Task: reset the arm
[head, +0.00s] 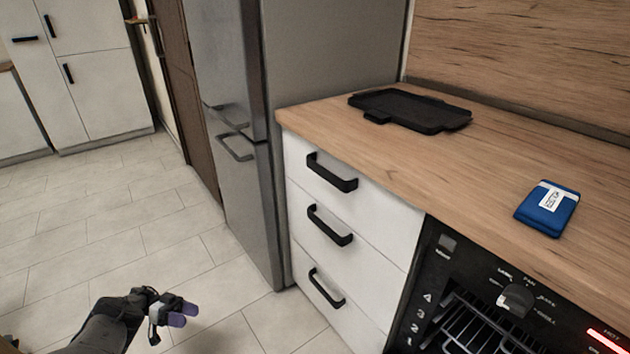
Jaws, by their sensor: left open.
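My left gripper (172,312) is at the lower left of the head view, at the end of my dark arm. It has purple fingertips, is open, and nothing shows between its fingers. It is over the tiled floor, apart from the drawers and the counter. My right gripper is not in view.
A wooden counter (385,152) holds a black tray (411,109) and a blue packet (547,208). Below are white drawers with black handles (331,172) and a black oven (480,305) with a knob. A steel fridge (235,150) stands left of them. The floor (110,235) is clear.

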